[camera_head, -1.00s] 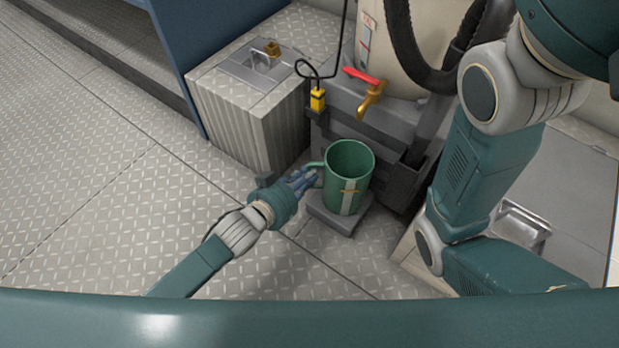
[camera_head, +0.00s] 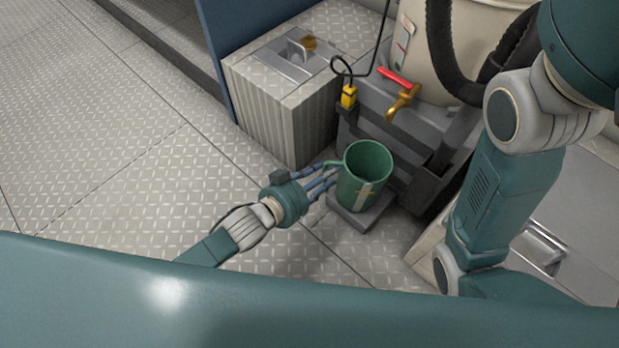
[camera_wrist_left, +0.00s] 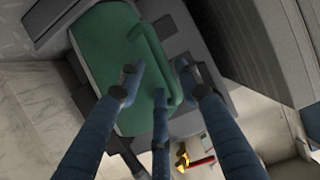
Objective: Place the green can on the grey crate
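The green can (camera_head: 352,188) stands upright on a small grey pad (camera_head: 345,218) on the floor, in front of the tank stand. It has a pale stripe and a side handle facing my left gripper. My left gripper (camera_head: 327,177) is beside the can at its handle, with its fingers spread. In the left wrist view the can (camera_wrist_left: 103,60) lies beyond the open fingers (camera_wrist_left: 160,75), which are around or just short of the handle; contact is unclear. The grey crate, a ribbed box (camera_head: 265,115), stands behind and left of the can. My right gripper is out of view.
A pale tank with a brass tap (camera_head: 402,102) and black hoses stands behind the can. My right arm fills the right side. The floor (camera_head: 120,150) at left is clear.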

